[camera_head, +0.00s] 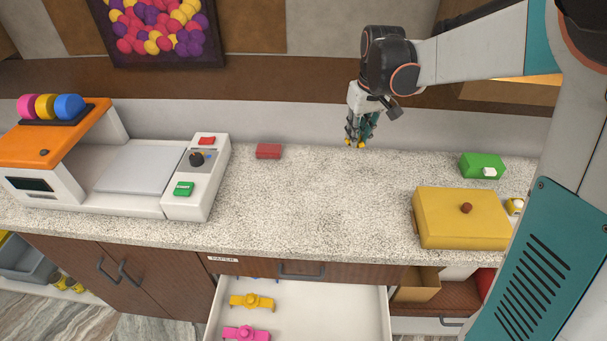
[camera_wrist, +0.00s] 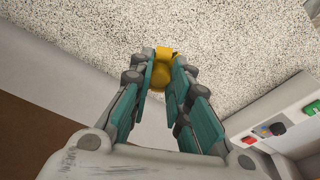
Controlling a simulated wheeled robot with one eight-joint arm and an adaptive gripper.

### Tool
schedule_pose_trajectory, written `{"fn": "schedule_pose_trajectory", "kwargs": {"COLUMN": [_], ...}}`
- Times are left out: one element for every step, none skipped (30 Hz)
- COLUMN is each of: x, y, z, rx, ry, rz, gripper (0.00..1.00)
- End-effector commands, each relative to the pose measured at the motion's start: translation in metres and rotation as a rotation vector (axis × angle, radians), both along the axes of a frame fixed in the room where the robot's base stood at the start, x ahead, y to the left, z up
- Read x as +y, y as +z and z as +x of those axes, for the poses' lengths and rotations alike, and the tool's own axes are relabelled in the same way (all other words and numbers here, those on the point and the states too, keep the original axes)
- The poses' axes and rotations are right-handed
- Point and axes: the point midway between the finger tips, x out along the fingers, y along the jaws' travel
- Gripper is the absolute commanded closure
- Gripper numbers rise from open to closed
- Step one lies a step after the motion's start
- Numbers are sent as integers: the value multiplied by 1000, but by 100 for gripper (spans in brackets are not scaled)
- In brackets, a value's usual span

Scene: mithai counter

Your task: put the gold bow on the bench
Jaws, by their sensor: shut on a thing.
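My gripper (camera_head: 360,140) is over the back of the speckled bench (camera_head: 310,195), near the wall. It is shut on a small gold bow (camera_wrist: 162,72). In the wrist view the bow sits between the two fingertips, with a rounded yellow part and a flat end showing. In the head view the fingers hide most of it. I cannot tell whether the bow touches the bench. Another yellow bow (camera_head: 252,301) lies in the open drawer (camera_head: 315,312), with a pink bow (camera_head: 246,333) in front of it and a bit of blue behind.
An orange and white machine (camera_head: 185,195) stands on the left of the bench. A dark red block (camera_head: 268,151) lies near the back. A yellow box (camera_head: 462,222) with a brown knob and a green block (camera_head: 480,165) are at right. The bench middle is clear.

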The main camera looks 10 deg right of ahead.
Motion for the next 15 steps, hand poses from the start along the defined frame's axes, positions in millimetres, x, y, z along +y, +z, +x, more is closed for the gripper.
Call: {"fn": "schedule_pose_trajectory", "kwargs": {"x": [0,0,0,0,0,0,0,0,0,0,0,0,0,0,0], "y": [-2,-5,-12,-18,-25,-35,-43,-50,-60,-67,-75,-85,-92,-99,-109], "z": [0,0,1,1,1,1,1,1,1,1,1,1,1,1,1], "rx": [0,0,0,0,0,0,0,0,0,0,0,0,0,0,0], "ry": [2,2,3,3,2,2,2,2,2,2,2,2,2,2,2], "rz": [0,1,1,1,0,0,0,0,0,0,0,0,0,0,0], "gripper": [98,98,98,98,98,98,98,98,98,98,98,98,98,98,98]}}
